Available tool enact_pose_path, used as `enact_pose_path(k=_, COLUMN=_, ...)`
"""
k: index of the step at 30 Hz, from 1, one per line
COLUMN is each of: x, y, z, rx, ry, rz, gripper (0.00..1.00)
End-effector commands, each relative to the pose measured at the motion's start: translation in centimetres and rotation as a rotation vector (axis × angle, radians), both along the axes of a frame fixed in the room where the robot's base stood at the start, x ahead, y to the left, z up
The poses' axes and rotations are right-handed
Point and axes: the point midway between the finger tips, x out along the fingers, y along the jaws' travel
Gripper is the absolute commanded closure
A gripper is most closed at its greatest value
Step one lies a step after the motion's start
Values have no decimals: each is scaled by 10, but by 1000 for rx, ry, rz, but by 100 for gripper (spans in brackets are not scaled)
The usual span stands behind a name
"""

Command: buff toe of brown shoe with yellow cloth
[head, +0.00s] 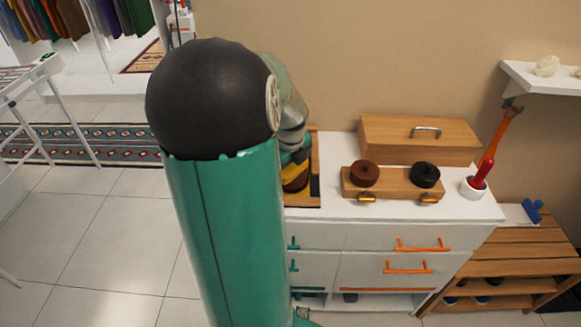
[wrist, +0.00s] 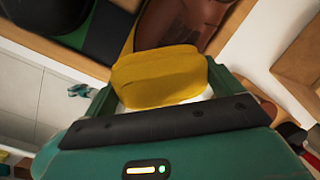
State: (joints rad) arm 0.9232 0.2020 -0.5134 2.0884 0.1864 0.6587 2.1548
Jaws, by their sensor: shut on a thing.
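The yellow cloth (wrist: 158,76) is a folded pad between the fingers of my gripper (wrist: 165,90), which is shut on it. The brown shoe (wrist: 190,22) is just beyond the cloth at the top of the wrist view, partly cut off by the frame edge and covered by the cloth. I cannot tell whether cloth and shoe touch. In the head view my arm hides most of the gripper. A bit of yellow cloth (head: 292,171) and brown shoe (head: 296,184) show beside the arm, at the left end of the white cabinet top.
A wooden block holds a brown tin (head: 364,173) and a black tin (head: 425,174). Behind it is a wooden box (head: 420,136) with a metal handle. A white cup (head: 473,188) with red and orange handled tools stands at right. White cabinet top (head: 400,210) is clear in front.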

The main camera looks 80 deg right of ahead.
Motion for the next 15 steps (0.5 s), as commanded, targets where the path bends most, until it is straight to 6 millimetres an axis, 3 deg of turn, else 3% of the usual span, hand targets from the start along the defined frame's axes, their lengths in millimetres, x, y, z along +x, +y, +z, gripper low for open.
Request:
enact_pose_path(k=9, x=7, y=-26, z=4, rx=-6, ry=0, rz=1, gripper=33)
enact_pose_path(k=12, x=7, y=-28, z=4, rx=-5, ry=0, rz=1, gripper=41)
enact_pose_path(k=15, x=8, y=-31, z=5, rx=-6, ry=0, rz=1, gripper=41)
